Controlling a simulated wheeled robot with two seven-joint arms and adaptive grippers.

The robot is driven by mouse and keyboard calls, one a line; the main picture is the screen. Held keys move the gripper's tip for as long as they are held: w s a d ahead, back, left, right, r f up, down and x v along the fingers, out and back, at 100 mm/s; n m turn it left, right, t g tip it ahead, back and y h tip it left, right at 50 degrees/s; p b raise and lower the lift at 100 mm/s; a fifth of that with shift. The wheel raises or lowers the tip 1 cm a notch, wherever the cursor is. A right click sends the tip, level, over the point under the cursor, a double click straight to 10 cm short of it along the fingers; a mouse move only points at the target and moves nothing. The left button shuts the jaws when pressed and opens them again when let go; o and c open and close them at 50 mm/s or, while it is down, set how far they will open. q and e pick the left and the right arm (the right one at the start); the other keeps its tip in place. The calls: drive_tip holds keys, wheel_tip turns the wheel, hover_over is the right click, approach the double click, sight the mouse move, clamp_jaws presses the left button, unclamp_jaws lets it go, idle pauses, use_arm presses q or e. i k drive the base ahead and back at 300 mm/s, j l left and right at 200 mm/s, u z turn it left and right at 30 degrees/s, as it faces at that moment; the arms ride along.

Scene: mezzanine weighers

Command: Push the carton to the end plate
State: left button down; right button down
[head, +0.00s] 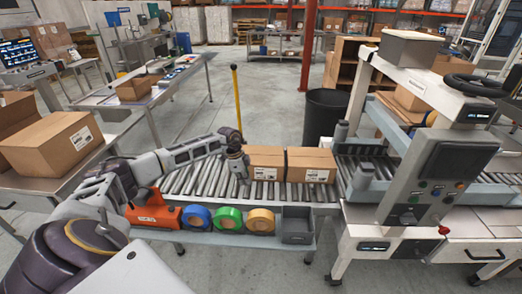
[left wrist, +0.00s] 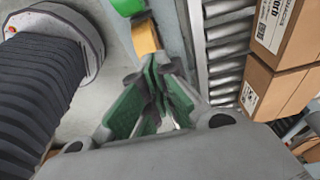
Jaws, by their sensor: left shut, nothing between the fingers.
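Two brown cartons with white labels sit side by side on the roller conveyor (head: 190,182) in the head view: a left carton (head: 266,160) and a right carton (head: 311,164). They look close together or touching. My left gripper (head: 243,176) points down at the left side of the left carton, with its fingers shut and empty. I cannot tell whether it touches the carton. In the left wrist view, my left gripper (left wrist: 155,85) shows green finger pads, and the cartons (left wrist: 270,85) stand to the right. I cannot clearly make out the end plate. My right gripper is not in view.
A weigher with a control panel (head: 440,180) stands at the right. Bare rollers lie left of the cartons and a short stretch right.

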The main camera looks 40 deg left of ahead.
sight(266, 164)
drive_tip(key=i+j, duration=0.4)
drive_tip(key=j, duration=0.15)
drive_tip(key=i+j, duration=0.45)
drive_tip(key=j, duration=0.1)
